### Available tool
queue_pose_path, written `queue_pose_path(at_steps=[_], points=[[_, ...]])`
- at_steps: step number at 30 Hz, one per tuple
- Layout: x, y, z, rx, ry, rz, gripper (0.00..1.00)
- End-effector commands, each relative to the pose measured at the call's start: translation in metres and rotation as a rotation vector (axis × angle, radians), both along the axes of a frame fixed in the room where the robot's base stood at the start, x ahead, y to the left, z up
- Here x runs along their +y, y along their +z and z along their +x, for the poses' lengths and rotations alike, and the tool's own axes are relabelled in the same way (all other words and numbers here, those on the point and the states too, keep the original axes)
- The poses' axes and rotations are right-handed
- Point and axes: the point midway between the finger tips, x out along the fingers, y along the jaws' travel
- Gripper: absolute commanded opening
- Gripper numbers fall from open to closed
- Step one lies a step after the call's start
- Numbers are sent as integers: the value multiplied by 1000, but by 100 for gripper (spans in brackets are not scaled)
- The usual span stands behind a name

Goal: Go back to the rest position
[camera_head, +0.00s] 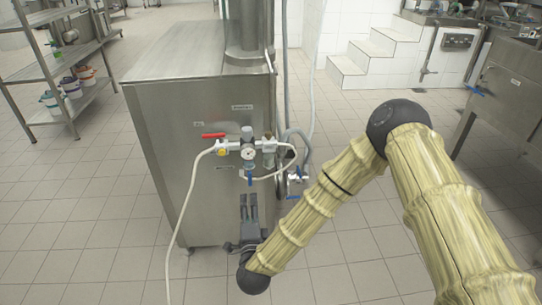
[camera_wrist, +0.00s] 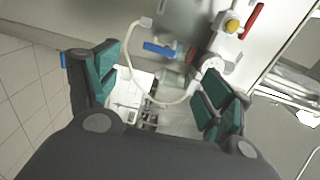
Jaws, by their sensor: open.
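My gripper (camera_head: 249,207) is at the end of my bamboo-textured arm, in front of the steel cabinet and below its valve assembly. In the wrist view my gripper (camera_wrist: 160,98) shows its green-padded fingers spread wide apart. Nothing is held between them. The pressure gauge (camera_head: 248,153) with its pipe fittings sits on the cabinet front, above my gripper. A blue handle (camera_head: 250,180) hangs under the gauge, and a blue handle also shows beyond the fingers in the wrist view (camera_wrist: 160,49). A red lever (camera_head: 213,136) is at the left of the fittings.
The steel cabinet (camera_head: 185,120) stands close in front of my arm. A white hose (camera_head: 184,205) hangs down its front to the floor. A shelf with buckets (camera_head: 71,87) is at the left, white steps (camera_head: 372,55) at the back. The tiled floor (camera_head: 95,230) at the left is clear.

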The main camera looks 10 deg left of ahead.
Motion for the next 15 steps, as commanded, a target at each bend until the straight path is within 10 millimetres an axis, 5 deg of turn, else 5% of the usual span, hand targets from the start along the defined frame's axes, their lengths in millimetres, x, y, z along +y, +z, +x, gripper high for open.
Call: queue_pose_path(at_steps=[5, 11, 15], points=[[-7, -13, -4, 24, 16, -50, 80], [-54, -82, -34, 164, 123, -327, 80], [-104, -135, -70, 292, 229, -557, 80]])
